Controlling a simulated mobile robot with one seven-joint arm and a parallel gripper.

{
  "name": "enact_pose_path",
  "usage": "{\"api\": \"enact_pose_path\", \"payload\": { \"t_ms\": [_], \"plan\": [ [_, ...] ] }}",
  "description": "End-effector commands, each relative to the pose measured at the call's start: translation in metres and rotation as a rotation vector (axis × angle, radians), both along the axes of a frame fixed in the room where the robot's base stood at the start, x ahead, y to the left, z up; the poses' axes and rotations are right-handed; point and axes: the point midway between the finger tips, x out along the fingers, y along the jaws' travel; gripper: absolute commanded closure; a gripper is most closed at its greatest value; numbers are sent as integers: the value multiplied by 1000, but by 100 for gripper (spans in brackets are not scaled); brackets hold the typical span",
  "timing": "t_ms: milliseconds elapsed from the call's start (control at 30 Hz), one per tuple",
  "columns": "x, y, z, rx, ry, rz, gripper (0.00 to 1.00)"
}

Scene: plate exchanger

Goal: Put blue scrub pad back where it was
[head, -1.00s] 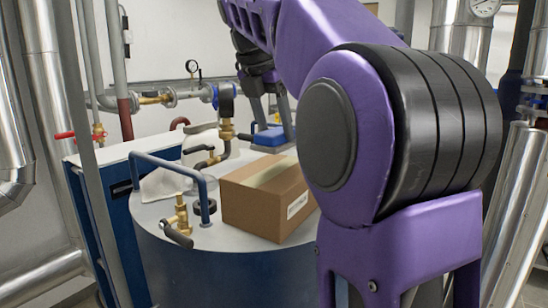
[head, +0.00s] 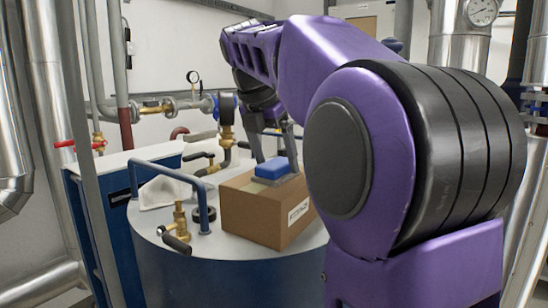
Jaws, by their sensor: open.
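The blue scrub pad (head: 272,168), with a grey layer under it, appears to lie flat on top of the cardboard box (head: 248,216), near the middle of its top. My gripper (head: 276,158) points down at the pad from behind it. Its fingers are spread, one near each end of the pad, and it is open. Whether a finger still touches the pad cannot be told. The far side of the pad is hidden.
The box stands on the round tank top (head: 222,244). A blue rail (head: 172,168), brass valves (head: 178,222) and a white cloth (head: 160,192) are left of it. Piping with a gauge (head: 226,108) stands behind.

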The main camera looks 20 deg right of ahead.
Motion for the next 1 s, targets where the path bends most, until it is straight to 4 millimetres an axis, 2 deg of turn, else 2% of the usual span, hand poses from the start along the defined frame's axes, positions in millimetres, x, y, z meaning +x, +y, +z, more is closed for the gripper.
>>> {"api": "enact_pose_path", "payload": {
  "t_ms": [167, 267, 667, 1000],
  "plan": [
    [0, 1, 4, 0, -1, 0, 9],
    [-2, 4, 15, 0, -3, 1, 9],
    [-19, 31, 93, 0, -3, 1, 9],
    [-25, 38, 111, -1, -1, 0, 9]
  ]
}}
